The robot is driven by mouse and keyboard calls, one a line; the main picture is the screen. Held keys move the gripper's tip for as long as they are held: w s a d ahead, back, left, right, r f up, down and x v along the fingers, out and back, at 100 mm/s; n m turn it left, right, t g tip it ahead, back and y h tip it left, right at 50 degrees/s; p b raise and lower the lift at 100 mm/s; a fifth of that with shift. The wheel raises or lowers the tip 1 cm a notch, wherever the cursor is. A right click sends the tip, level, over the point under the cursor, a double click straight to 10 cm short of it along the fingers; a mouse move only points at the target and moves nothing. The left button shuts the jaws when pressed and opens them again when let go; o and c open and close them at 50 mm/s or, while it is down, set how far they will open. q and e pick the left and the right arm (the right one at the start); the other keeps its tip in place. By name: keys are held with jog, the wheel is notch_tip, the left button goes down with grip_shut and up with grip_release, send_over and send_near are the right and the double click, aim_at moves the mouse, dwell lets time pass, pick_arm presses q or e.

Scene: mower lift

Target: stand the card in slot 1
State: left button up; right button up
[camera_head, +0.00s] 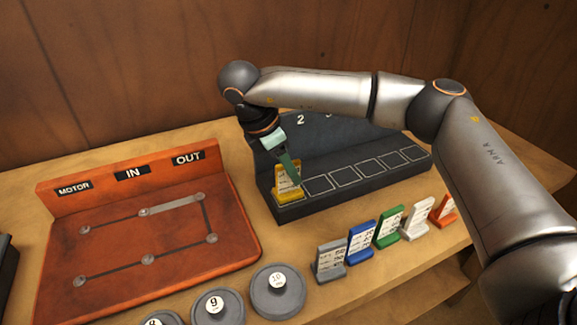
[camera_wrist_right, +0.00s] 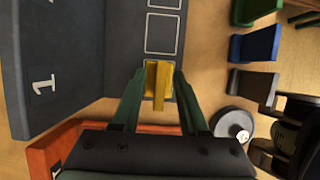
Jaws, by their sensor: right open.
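The yellow card (camera_head: 289,190) stands upright in the leftmost outlined slot of the dark rack (camera_head: 350,178). In the right wrist view the yellow card (camera_wrist_right: 158,82) lies between the two green fingers of my right gripper (camera_wrist_right: 160,76). The fingers are spread, with the card between their tips; I cannot tell whether they touch it. The rack's number 1 (camera_wrist_right: 43,84) shows beside that slot in the wrist view. In the head view my right gripper (camera_head: 290,168) reaches down over the card and partly hides it. My left gripper is not in view.
Grey (camera_head: 330,261), blue (camera_head: 361,242), green (camera_head: 388,228), white (camera_head: 417,219) and orange (camera_head: 443,210) cards stand in front of the rack. A red-brown board (camera_head: 125,250) lies left, round grey weights (camera_head: 277,292) at the front. The other rack slots are empty.

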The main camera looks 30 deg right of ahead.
jog(key=shift+r, duration=0.3)
jog(key=p+v, duration=0.1)
jog(key=v, duration=1)
jog(key=shift+a+r, duration=0.15)
jog(key=shift+r, duration=0.25)
